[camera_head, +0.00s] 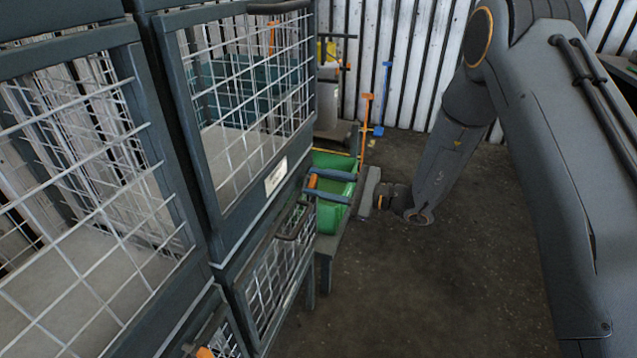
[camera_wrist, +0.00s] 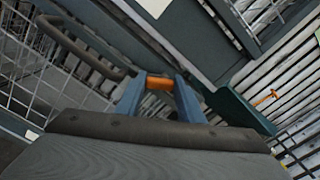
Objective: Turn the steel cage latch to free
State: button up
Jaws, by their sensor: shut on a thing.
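The latch shows as a short orange grip (camera_head: 312,181) at the right edge of the steel cages, beside the lower mesh door (camera_head: 277,268). My gripper (camera_head: 309,182) reaches it from the right, with one blue finger above it and one below. In the wrist view the orange grip (camera_wrist: 159,83) lies crosswise between the fingertips of my gripper (camera_wrist: 160,80), which is shut on it. The lower door has a dark bar handle (camera_head: 297,222), also visible in the wrist view (camera_wrist: 75,42). The latch's pivot and base are hidden, and I cannot tell its exact angle.
An upper mesh cage (camera_head: 245,85) with a white label stands above the lower one. A green bin (camera_head: 334,215) sits on a bench right behind my gripper. Orange and blue upright tools (camera_head: 366,125) stand farther back. The dark floor (camera_head: 430,290) on the right is clear.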

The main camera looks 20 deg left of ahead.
jog(key=shift+d+r+m+p, duration=0.1)
jog(key=shift+m+p, duration=0.1)
jog(key=shift+m, duration=0.65)
jog(key=shift+d+r+m+p, duration=0.1)
jog(key=shift+m+p, duration=0.1)
jog(key=shift+m, duration=0.65)
jog(key=shift+w+r+m+p, duration=0.1)
jog(key=shift+m+p, duration=0.2)
jog(key=shift+m, duration=1.2)
jog(key=o, duration=1.1)
jog(key=shift+c, duration=0.2)
jog(key=d+b, duration=0.1)
jog(key=d, duration=0.6)
jog(key=shift+s+d, duration=0.35)
